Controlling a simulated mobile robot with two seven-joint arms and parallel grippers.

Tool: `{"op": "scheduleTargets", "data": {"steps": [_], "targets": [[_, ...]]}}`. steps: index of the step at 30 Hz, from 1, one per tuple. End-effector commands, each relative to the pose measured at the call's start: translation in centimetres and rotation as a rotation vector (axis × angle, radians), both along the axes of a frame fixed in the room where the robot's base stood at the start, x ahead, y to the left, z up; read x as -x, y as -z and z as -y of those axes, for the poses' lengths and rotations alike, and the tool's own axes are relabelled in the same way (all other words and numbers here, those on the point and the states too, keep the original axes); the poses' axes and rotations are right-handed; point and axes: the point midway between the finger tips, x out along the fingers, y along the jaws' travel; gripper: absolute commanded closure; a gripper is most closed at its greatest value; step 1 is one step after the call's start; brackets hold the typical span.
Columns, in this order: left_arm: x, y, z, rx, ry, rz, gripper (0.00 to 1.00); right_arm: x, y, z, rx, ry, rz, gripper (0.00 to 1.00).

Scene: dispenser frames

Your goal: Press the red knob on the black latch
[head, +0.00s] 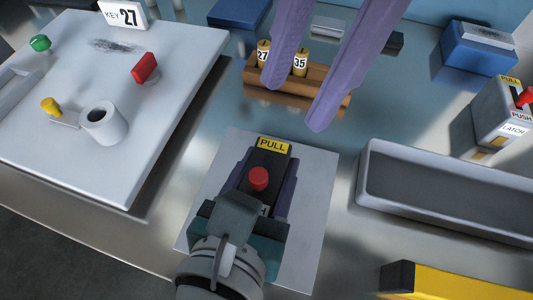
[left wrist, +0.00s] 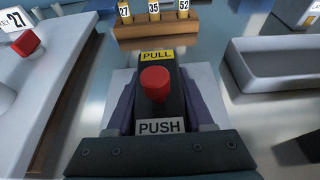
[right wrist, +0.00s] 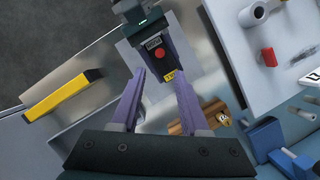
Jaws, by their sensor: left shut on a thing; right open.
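The black latch (head: 268,160) stands on a pale plate (head: 318,200), with a yellow PULL label at its far end. Its red knob (head: 258,179) sits on top, near the middle. In the left wrist view the red knob (left wrist: 155,83) is between the PULL and PUSH labels. My left gripper (head: 264,186) is shut on the black latch, one purple finger along each side. My right gripper (head: 294,105) is open and empty, above and beyond the latch. In the right wrist view the knob (right wrist: 160,54) shows just past the open fingertips.
A wooden rack (head: 262,94) with numbered tags stands behind the latch, partly hidden by my right fingers. A grey box (head: 493,112) labelled LATCH, with another red knob, is at right. A grey tray (head: 440,205) lies right, a white panel (head: 80,160) left, a yellow block (head: 455,283) front right.

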Motion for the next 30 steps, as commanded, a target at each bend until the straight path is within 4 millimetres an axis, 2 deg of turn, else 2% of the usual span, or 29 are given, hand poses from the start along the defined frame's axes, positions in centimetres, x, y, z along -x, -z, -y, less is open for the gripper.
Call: {"op": "scheduleTargets", "data": {"steps": [1, 5, 11, 30], "targets": [[0.0, 0.0, 0.0, 0.0, 0.0, 0.0, 1.0, 0.0, 0.0, 0.0, 0.002, 0.01, -0.003, 0.62], [0.0, 0.0, 0.0, 0.0, 0.0, 0.0, 1.0, 0.1, 0.0, -0.1, 0.024, 0.115, -0.033, 0.77], [0.0, 0.0, 0.0, 0.0, 0.0, 0.0, 1.0, 0.4, -0.1, -0.5, 0.105, 0.511, -0.149, 0.99], [0.0, 0.0, 0.0, 0.0, 0.0, 0.0, 1.0, 1.2, -0.4, -1.4, 0.402, 2.075, -0.609, 1.0]]}}
